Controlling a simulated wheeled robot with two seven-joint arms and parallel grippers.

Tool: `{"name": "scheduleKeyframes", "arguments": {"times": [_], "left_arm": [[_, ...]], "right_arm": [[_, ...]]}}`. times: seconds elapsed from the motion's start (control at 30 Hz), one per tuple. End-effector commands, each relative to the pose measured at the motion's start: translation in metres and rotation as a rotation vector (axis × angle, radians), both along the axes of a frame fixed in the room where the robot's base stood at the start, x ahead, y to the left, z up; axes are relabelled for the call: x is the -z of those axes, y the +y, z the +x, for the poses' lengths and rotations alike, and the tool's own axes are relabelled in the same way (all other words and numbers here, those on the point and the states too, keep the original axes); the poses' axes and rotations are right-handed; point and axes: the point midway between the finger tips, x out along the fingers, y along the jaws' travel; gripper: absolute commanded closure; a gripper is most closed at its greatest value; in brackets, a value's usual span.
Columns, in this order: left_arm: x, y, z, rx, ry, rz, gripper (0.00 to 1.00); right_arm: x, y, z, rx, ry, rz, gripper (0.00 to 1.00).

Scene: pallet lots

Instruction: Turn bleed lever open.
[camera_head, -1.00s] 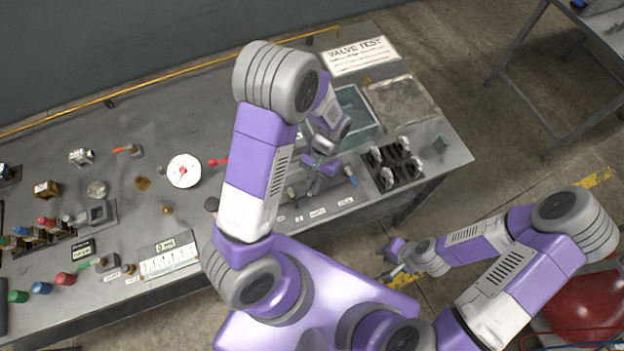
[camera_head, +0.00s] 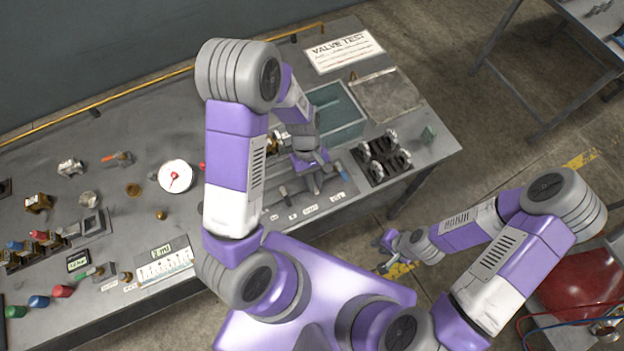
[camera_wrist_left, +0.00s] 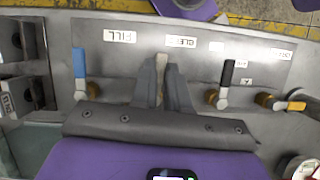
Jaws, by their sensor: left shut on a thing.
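The valve panel (camera_wrist_left: 120,65) has levers and white labels. In the left wrist view, the BLEED label (camera_wrist_left: 180,42) sits just beyond the fingertips. My left gripper (camera_wrist_left: 161,65) is shut on the pale bleed lever (camera_wrist_left: 160,72), which shows as a narrow strip between the fingers. The lever's base is hidden by the gripper. A blue lever (camera_wrist_left: 79,64) is to the left by the FILL label (camera_wrist_left: 119,36). A black lever (camera_wrist_left: 228,74) is to the right. In the head view my left gripper (camera_head: 317,184) is at the panel. My right gripper (camera_head: 382,254) hangs off the bench; its jaw state is unclear.
An orange-handled lever (camera_wrist_left: 294,106) is at the right of the wrist view. A tray (camera_head: 337,112), a black rack (camera_head: 382,165) and a VALVE TEST sign (camera_head: 343,51) are on the bench's right part.

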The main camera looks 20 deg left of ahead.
Motion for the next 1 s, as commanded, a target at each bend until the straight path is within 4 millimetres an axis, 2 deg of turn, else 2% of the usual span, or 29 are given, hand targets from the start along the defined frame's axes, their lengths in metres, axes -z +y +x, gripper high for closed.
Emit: {"name": "scheduleKeyframes", "arguments": {"times": [0.3,0.77,0.8,0.93,1.0], "left_arm": [[-0.0010,-0.0016,0.0032,-0.095,-0.004,0.000,1.00],[-0.0008,-0.0018,0.0037,-0.108,-0.004,0.000,1.00],[-0.0008,-0.0019,0.0038,-0.108,-0.004,0.000,0.83],[-0.0006,-0.0019,0.0035,-0.107,-0.003,0.000,0.63],[-0.0005,-0.0020,0.0031,-0.106,-0.003,0.000,0.60]], "right_arm": [[-0.0013,0.0001,0.0000,0.000,0.000,0.000,0.75],[-0.0013,0.0000,0.0001,0.000,0.000,0.000,0.75],[-0.0013,0.0001,0.0000,0.000,0.000,0.000,0.75],[-0.0013,0.0000,-0.0001,0.000,0.000,0.000,0.75],[-0.0013,0.0000,-0.0001,0.000,0.000,0.000,0.75]]}}
